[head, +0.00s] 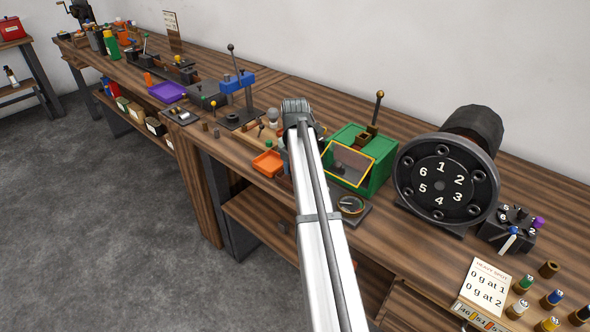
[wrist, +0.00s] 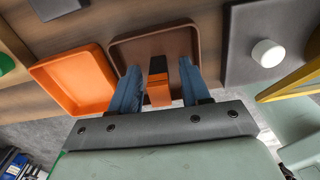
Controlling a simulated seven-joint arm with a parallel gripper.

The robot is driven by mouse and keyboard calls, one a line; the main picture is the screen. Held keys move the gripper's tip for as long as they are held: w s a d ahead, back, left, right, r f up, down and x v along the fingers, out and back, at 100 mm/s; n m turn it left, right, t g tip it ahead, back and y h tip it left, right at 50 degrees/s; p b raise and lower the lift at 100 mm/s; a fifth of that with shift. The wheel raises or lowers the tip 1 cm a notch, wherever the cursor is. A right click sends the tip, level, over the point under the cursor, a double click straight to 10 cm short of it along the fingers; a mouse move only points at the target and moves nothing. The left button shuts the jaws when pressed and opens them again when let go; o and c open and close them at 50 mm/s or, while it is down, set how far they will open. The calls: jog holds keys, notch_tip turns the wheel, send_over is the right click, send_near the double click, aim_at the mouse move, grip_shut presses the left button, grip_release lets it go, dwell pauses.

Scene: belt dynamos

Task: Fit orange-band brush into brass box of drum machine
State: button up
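The orange-band brush (wrist: 159,82), a small dark block with orange on it, shows in the wrist view over a brown tray (wrist: 120,52). My gripper (wrist: 159,86) has its two blue fingers on either side of the brush, with a visible gap on each side. I cannot tell how far above the tray the fingertips are. In the head view my arm hides the gripper and brush. A green machine (head: 376,181) with a yellow-framed window and a lever stands right of my arm. I cannot make out for certain the drum machine's brass box.
An orange tray (wrist: 75,80) lies beside the brown tray. A dark plate with a white knob (wrist: 267,53) is on the other side. A round gauge (head: 351,204) sits near the bench front. A large numbered wheel (head: 446,185) stands right of the green machine.

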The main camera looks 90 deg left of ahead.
grip_shut()
jog(key=shift+c, duration=0.7)
grip_release()
jog(key=shift+r, duration=1.05)
jog(key=shift+c, duration=0.2)
grip_shut()
jog(key=shift+r, duration=0.2)
jog(key=shift+r, duration=2.05)
jog(key=shift+r, duration=0.1)
